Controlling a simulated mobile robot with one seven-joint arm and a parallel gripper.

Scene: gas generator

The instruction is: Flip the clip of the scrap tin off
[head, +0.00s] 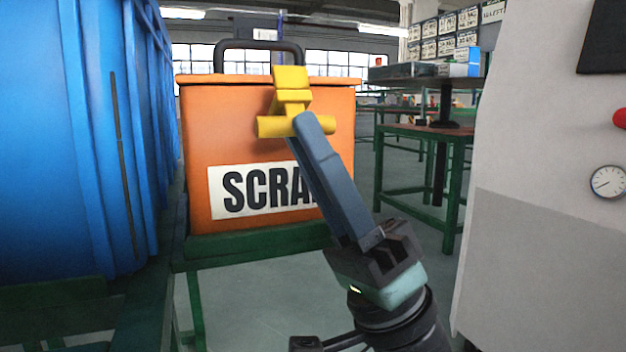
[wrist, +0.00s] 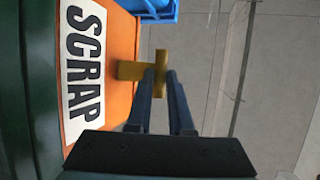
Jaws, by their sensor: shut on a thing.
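The orange scrap tin (head: 230,125) stands upright on a green stand, with a white SCRAP label and a dark handle on its lid. Its yellow clip (head: 291,97) is on the front at the top edge, with a horizontal bar at its lower end. My gripper (head: 306,125) reaches up from the lower right, its fingertips at that bar. In the wrist view the two fingers (wrist: 160,75) are close together at the yellow clip (wrist: 130,71), which sticks out from the tin's orange front (wrist: 122,40). The gripper is shut on the clip. The fingers hide part of the label in the head view.
A large blue container (head: 80,140) stands close on the left. A pale cabinet (head: 545,180) with a gauge stands close on the right. The green stand (head: 255,246) is under the tin. A green-framed table (head: 425,133) is behind to the right.

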